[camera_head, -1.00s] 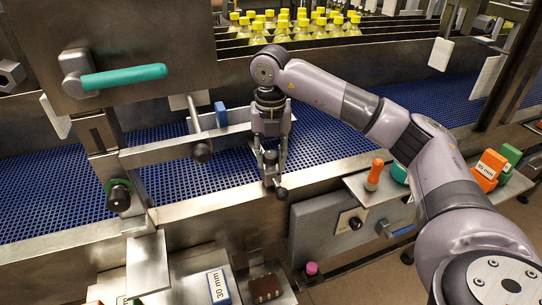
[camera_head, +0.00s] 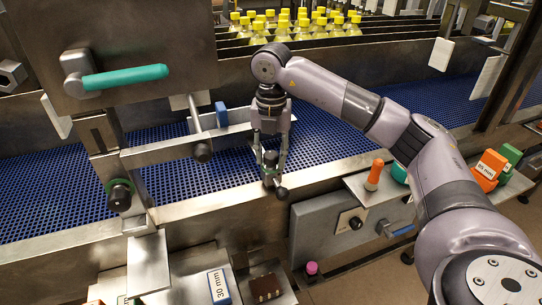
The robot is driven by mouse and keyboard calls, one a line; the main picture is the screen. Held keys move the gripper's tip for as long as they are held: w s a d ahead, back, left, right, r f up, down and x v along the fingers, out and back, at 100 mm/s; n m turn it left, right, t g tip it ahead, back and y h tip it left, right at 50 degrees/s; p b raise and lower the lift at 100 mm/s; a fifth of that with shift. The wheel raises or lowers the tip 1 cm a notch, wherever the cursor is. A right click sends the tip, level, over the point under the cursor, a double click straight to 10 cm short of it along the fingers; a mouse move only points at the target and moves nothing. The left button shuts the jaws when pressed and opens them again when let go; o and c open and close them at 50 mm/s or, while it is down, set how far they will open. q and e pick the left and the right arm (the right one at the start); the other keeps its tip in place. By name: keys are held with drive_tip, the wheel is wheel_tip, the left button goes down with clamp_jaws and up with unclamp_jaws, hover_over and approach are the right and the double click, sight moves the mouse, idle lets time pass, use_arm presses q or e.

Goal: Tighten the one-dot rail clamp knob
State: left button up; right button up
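My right gripper (camera_head: 271,168) points straight down at the front rail of the blue conveyor. Its fingers are on either side of a small grey clamp post (camera_head: 270,158); whether they press on it is too small to tell. A dark round knob (camera_head: 281,194) sits just below the fingertips at the rail's front. Another dark knob (camera_head: 201,152) is on the horizontal bar to the left. A larger black knob with a green ring (camera_head: 118,196) is on the left upright. I cannot make out dot marks on any knob. My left gripper is not in view.
A teal-handled lever (camera_head: 122,77) is on the metal panel at upper left. Yellow-capped bottles (camera_head: 290,25) stand behind the conveyor (camera_head: 340,135). An orange peg (camera_head: 375,172) stands on the right shelf. A 30 mm block (camera_head: 218,287) lies at front left.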

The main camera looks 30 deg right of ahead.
sight(271, 154)
drive_tip(key=o, duration=0.3)
drive_tip(key=shift+f, duration=0.2)
drive_tip(key=shift+s, duration=0.1)
wheel_tip(271, 154, up, 12)
idle(0.5)
drive_tip(key=shift+r, duration=0.1)
idle(0.5)
